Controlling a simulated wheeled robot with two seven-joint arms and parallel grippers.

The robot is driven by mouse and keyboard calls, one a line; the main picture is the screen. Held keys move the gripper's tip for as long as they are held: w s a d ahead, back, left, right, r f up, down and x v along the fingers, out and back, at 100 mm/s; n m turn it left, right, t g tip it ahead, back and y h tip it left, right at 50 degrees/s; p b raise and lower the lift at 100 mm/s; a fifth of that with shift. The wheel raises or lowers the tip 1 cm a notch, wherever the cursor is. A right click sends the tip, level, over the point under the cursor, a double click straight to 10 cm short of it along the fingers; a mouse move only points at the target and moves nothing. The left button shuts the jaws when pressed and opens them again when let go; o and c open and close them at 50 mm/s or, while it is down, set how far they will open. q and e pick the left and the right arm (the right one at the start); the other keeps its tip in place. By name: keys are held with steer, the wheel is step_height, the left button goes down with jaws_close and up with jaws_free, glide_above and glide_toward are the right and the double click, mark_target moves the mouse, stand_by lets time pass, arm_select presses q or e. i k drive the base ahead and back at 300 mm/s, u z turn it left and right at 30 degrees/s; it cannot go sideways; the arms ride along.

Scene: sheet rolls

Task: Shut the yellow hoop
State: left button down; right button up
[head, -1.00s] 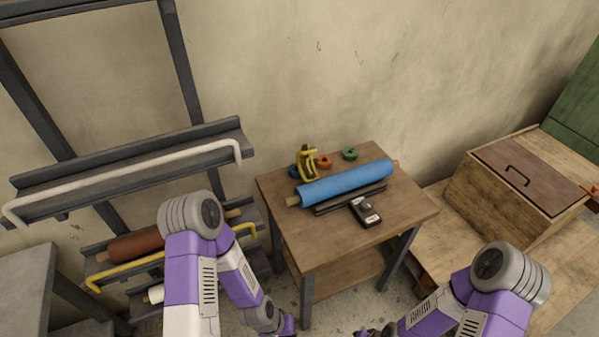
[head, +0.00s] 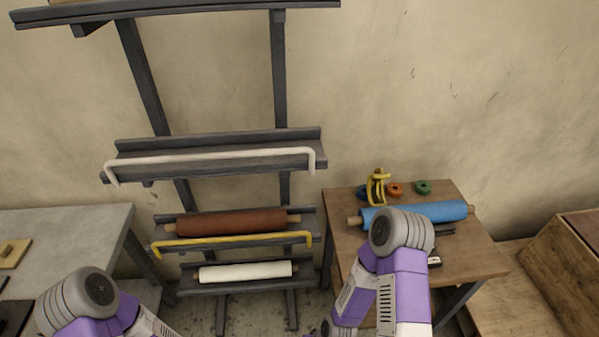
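The yellow hoop (head: 232,241) is a long bent bar on the middle shelf of the dark rack in the head view. It runs along the shelf's front edge, in front of a reddish-brown roll (head: 232,224), with both ends bent at the shelf's sides. The roll lies on the shelf behind the bar, not visibly covered by it. My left arm is at the lower left, and its gripper is out of view. My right arm stands before the wooden table; only a small part of its hand (head: 325,328) shows at the bottom edge, with fingertips hidden.
A white hoop (head: 215,157) spans the empty shelf above. A white roll (head: 245,272) lies on the shelf below. The wooden table (head: 345,200) at right holds a blue roll (head: 440,211), a yellow tool (head: 377,188) and small rings. A grey table (head: 75,225) stands left.

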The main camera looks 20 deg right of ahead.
mark_target(376, 186)
steer(key=u, duration=1.15)
steer(key=k, duration=1)
steer(key=z, duration=1.35)
steer(key=i, duration=0.6)
steer(key=u, duration=0.05)
